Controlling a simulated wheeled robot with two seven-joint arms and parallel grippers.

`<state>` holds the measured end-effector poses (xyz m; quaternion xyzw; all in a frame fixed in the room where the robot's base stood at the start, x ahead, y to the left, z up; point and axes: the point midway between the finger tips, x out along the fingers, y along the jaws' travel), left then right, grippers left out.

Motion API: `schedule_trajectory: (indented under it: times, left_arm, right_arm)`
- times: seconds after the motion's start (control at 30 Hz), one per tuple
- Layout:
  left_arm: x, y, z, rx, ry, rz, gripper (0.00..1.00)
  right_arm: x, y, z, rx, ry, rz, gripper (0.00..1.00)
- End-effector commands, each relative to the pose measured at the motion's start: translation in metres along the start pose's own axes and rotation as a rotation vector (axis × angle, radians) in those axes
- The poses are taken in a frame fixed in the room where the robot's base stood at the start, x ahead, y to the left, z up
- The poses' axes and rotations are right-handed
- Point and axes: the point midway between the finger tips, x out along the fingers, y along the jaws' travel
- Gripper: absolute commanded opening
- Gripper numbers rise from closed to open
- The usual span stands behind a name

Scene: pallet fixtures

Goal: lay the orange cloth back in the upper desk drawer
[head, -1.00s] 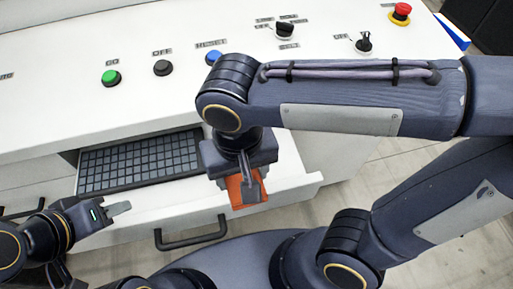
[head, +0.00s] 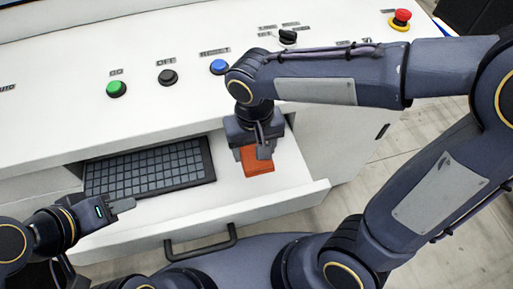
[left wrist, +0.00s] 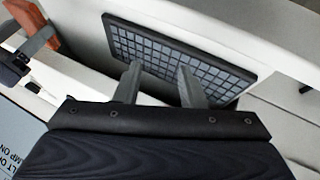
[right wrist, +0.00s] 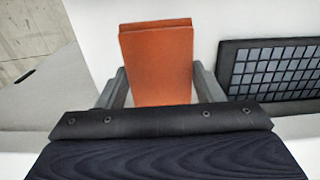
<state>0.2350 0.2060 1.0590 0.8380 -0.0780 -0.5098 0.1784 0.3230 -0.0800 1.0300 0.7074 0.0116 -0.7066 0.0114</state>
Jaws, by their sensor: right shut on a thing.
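The orange cloth (head: 262,167) is a folded, flat block. My right gripper (head: 255,152) is shut on it and holds it inside the right end of the open upper drawer (head: 240,194), right of the keyboard. In the right wrist view the cloth (right wrist: 158,65) stands between the two fingers. Whether its lower end touches the drawer floor I cannot tell. My left gripper (head: 124,205) is empty at the drawer's front left edge, its fingers apart in the left wrist view (left wrist: 158,85).
A dark keyboard (head: 150,168) lies in the drawer's left and middle part. The drawer's black handle (head: 201,243) is at the front. The white desk top above carries a green button (head: 116,88), a black button (head: 167,76), a blue button (head: 219,66) and a red emergency knob (head: 402,17).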

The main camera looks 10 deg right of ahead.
Motion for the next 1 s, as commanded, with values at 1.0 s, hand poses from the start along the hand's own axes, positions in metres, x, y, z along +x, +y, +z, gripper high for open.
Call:
schedule_trajectory:
  times: [1.0]
  left_arm:
    - [-0.003, 0.001, -0.002, 0.0, 0.0, 0.0, 0.36]
  right_arm:
    - [0.089, 0.017, -0.042, -0.001, -0.001, 0.0, 0.28]
